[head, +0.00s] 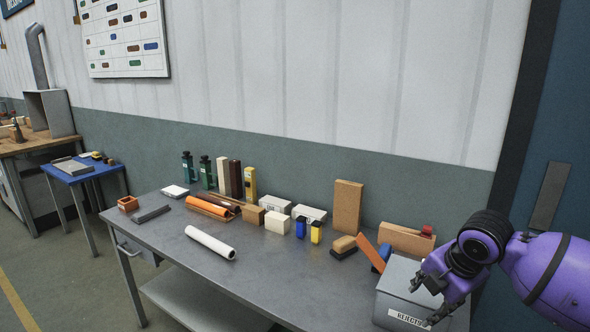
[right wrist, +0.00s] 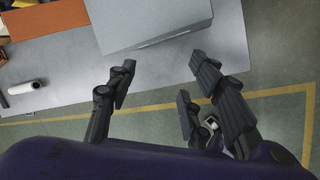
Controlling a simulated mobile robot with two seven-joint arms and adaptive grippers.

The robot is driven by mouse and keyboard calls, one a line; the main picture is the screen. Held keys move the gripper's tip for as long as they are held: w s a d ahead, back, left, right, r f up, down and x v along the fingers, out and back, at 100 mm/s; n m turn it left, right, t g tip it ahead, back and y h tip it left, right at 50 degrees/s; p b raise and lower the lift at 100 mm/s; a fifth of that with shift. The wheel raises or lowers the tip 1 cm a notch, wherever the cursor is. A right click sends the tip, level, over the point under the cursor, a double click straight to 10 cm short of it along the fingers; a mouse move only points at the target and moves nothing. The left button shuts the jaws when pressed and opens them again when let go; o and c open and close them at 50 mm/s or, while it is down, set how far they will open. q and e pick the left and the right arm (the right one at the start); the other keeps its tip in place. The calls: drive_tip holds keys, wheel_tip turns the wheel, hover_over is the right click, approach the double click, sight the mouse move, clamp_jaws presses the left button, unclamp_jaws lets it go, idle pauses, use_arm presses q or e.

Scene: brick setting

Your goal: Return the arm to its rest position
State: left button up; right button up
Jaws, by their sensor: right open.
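My right arm (head: 545,270), purple with black joints, comes in from the right edge of the head view. Its right gripper (head: 425,302) is at the right end of the bench, beside and partly in front of a grey box (head: 392,299) with a label on its front. In the right wrist view my black fingers (right wrist: 160,85) are spread wide with nothing between them. The grey box (right wrist: 150,22) lies beyond the fingertips there; I cannot tell whether they touch it. My left gripper is not in view.
The grey metal bench (head: 165,232) holds a white roll (head: 210,243), an upright cork-coloured block (head: 347,206), an orange piece (head: 371,253) and several small blocks. A blue table (head: 85,173) stands at left. Floor with a yellow line (right wrist: 270,92) shows past the bench edge.

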drive_tip(key=w+a+f+m+t+y, duration=0.2)
drive_tip(key=a+f+m+t, duration=0.2)
drive_tip(key=a+f+m, duration=0.35)
drive_tip(key=s+a+f+m+t+y+p, duration=0.1)
drive_tip(key=s+a+f+m+t, duration=0.1)
drive_tip(key=s+a+f+m, duration=0.35)
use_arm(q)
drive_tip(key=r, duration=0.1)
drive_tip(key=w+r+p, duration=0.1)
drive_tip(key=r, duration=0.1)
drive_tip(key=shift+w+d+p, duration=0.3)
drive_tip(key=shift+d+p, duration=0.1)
use_arm(e)
drive_tip(key=s+d+f+m+h, duration=0.1)
drive_tip(key=s+f+m, duration=0.2)
drive_tip(key=s, duration=0.8)
drive_tip(key=s+d+f+m+g+h, duration=0.1)
drive_tip(key=s+f+m, duration=0.2)
drive_tip(key=s+f, duration=0.5)
drive_tip(key=s+d+f+m+h, duration=0.1)
drive_tip(key=s+f+m, duration=0.3)
drive_tip(key=s, duration=0.9)
drive_tip(key=shift+s+d+f+g, duration=0.15)
drive_tip(key=shift+s+f+g, duration=0.2)
drive_tip(key=shift+f, duration=0.35)
